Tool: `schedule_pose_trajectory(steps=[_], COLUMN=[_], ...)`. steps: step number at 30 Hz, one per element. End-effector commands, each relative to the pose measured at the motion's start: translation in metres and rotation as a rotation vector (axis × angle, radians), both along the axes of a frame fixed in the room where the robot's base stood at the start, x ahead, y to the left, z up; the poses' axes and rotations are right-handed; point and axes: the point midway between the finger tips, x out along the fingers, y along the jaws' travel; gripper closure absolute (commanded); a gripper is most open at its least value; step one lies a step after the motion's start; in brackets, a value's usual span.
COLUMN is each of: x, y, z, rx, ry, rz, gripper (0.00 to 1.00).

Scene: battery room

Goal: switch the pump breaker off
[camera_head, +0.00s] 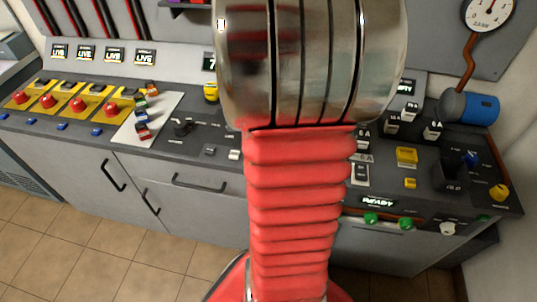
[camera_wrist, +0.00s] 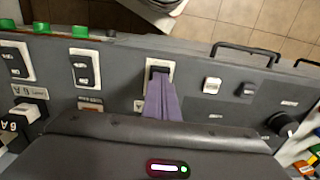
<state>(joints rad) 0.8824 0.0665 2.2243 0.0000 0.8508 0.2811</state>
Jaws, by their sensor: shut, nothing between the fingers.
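Rocker breakers in white frames line the front of the grey console in the wrist view: a left one (camera_wrist: 15,62), a middle one (camera_wrist: 86,68) and a right one (camera_wrist: 159,66). Their labels are too small or blurred to tell which is the pump breaker. My gripper (camera_wrist: 159,78) has its purple fingers closed together, empty, with the tips over the right breaker's rocker. The fingers hide part of it, and I cannot tell whether they touch. In the head view my red arm hides the gripper; one rocker breaker (camera_head: 361,172) shows just right of it.
A white switch (camera_wrist: 212,85), a dark switch (camera_wrist: 248,89) and a black knob (camera_wrist: 283,123) sit right of the gripper. Green buttons (camera_wrist: 80,40) lie left. Red mushroom buttons (camera_head: 112,108) fill the console's left; a blue cylinder (camera_head: 480,109) stands at right. Drawer handles (camera_wrist: 245,52) project in front.

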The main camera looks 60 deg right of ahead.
Motion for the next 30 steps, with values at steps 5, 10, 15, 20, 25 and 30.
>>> schedule_pose_trajectory(steps=[5,10,15,20,25,30], x=[0.000,0.000,0.000,0.000,0.000,0.000], y=[0.000,0.000,0.000,0.000,0.000,0.000], z=[-0.001,-0.003,-0.005,-0.007,-0.008,-0.010], rx=[0.000,0.000,0.000,0.000,0.001,0.001], ry=[0.000,0.000,0.000,0.000,0.000,0.000], rz=[0.000,0.000,0.000,0.000,0.000,0.000], gripper=[1.00,1.00,1.00,1.00,1.00,1.00])
